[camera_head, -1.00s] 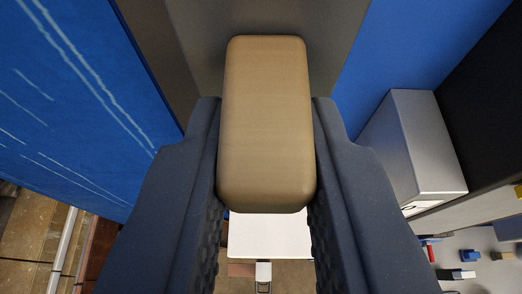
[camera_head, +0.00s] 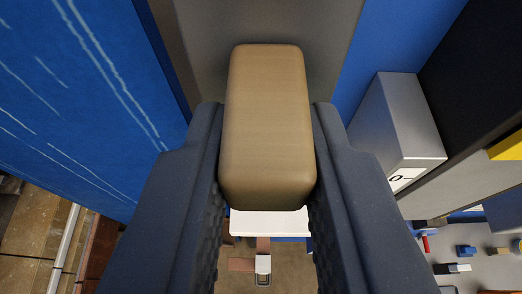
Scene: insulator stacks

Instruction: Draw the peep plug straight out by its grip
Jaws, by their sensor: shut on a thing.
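The tan-brown rounded block, which I take to be the grip of the peep plug (camera_head: 267,130), stands upright in the middle of the head view. My gripper (camera_head: 267,185) is shut on it, with one dark blue finger against each side. The rest of the plug is not visible. A grey panel (camera_head: 200,30) lies behind the grip's top end. Whether the plug still sits in its hole cannot be seen.
A blue scratched wall (camera_head: 70,100) fills the left. A grey box (camera_head: 395,120) with a label is at the right, beside a black surface (camera_head: 475,90). A white plate (camera_head: 270,223) is below the grip. Several small items lie on a grey surface (camera_head: 470,235) at lower right.

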